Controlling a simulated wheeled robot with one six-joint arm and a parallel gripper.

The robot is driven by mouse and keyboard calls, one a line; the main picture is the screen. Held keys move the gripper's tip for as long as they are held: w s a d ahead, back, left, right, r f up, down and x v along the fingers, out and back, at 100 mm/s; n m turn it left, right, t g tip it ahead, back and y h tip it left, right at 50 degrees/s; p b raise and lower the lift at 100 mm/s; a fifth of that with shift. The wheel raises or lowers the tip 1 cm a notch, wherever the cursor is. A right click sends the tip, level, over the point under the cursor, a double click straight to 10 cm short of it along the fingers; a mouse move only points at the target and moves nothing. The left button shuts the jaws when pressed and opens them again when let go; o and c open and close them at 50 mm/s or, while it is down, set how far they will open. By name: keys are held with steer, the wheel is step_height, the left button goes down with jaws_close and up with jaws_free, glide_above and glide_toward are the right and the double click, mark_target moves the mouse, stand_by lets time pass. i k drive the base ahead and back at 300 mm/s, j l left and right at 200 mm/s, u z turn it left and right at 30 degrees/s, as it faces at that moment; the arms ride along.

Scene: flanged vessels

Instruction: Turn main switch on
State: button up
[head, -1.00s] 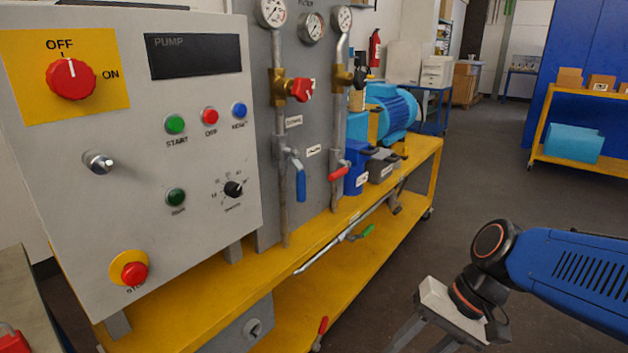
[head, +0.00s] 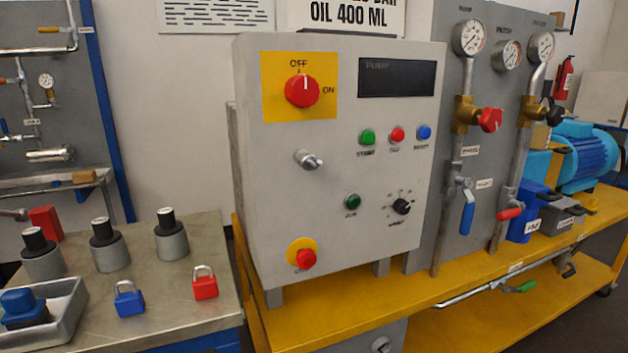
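The main switch (head: 302,90) is a red rotary knob on a yellow plate (head: 270,112), at the upper left of the grey control box. OFF is printed above it and ON to its right. The knob's white mark points up, toward OFF. The box (head: 290,200) faces me on the yellow bench, and its display (head: 397,78) marked PUMP is dark. My gripper is not in the current head view.
A metal table (head: 170,310) at left holds a blue padlock (head: 129,299), a red padlock (head: 204,283), several black-topped cylinders and a grey tray (head: 60,325). Pipes with gauges (head: 468,38) and valves stand right of the box on the yellow bench (head: 450,300).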

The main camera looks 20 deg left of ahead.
mark_target(302, 92)
steer(key=u, duration=1)
